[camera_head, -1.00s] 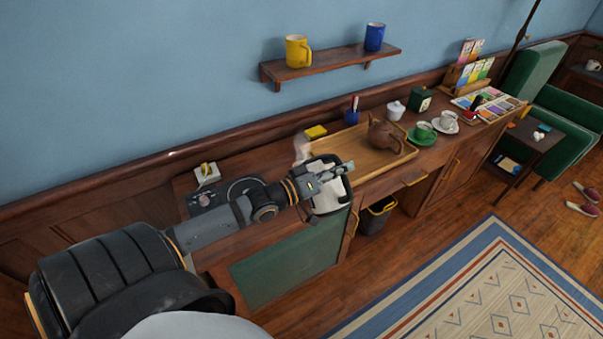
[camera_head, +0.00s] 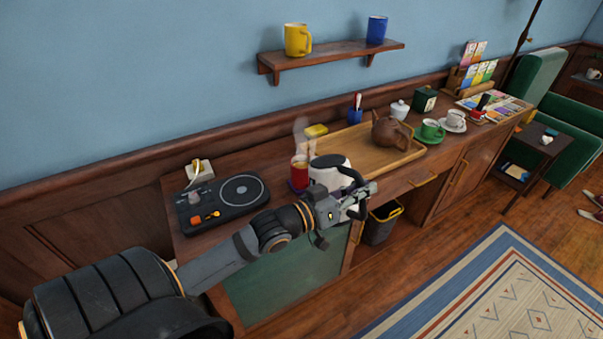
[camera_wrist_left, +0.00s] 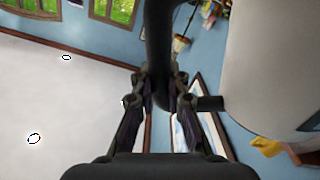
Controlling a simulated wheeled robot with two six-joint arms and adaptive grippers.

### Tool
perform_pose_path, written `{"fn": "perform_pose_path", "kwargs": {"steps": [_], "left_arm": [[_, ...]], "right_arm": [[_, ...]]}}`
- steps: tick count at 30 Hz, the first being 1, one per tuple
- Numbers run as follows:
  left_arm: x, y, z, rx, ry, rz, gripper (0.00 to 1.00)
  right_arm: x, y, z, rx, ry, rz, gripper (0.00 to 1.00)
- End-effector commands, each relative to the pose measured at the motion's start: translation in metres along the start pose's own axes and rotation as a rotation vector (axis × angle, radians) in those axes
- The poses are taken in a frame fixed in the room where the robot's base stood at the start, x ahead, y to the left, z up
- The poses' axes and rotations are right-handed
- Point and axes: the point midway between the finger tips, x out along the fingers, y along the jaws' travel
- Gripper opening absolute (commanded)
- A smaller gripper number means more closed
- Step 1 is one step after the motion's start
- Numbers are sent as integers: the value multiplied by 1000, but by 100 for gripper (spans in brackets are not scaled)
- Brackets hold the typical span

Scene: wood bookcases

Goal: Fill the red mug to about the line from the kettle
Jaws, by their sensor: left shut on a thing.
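The red mug (camera_head: 299,172) stands on the wooden counter, just left of the kettle, with pale steam above it. Its inside, fill level and line cannot be made out. The white kettle (camera_head: 329,171) has a black handle (camera_head: 357,184). My left gripper (camera_head: 362,196) is shut on that handle, on the kettle's right side. The kettle's spout is hidden, and I cannot tell its exact tilt or see any stream. In the left wrist view, the fingers close around the handle (camera_wrist_left: 160,45), with the pale kettle body (camera_wrist_left: 275,70) at right. My right gripper is out of view.
A black base with a round plate (camera_head: 243,189) and orange switch lies left on the counter. A wooden tray (camera_head: 390,160) with a brown teapot (camera_head: 388,130) is to the right. Blue (camera_head: 354,112), white and green items stand beyond. A wall shelf (camera_head: 335,57) holds yellow and blue mugs.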

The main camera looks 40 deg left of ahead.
Motion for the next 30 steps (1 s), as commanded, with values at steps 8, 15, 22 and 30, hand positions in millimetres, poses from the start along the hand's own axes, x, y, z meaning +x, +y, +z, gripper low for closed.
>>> {"fn": "perform_pose_path", "kwargs": {"steps": [8,15,22,30], "left_arm": [[0,4,26,102,7,3,0],[0,12,43,212,8,-1,0],[0,14,61,311,5,-2,0],[0,16,71,379,5,-2,0]], "right_arm": [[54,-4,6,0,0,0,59],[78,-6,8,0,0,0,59],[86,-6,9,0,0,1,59],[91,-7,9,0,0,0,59]]}}
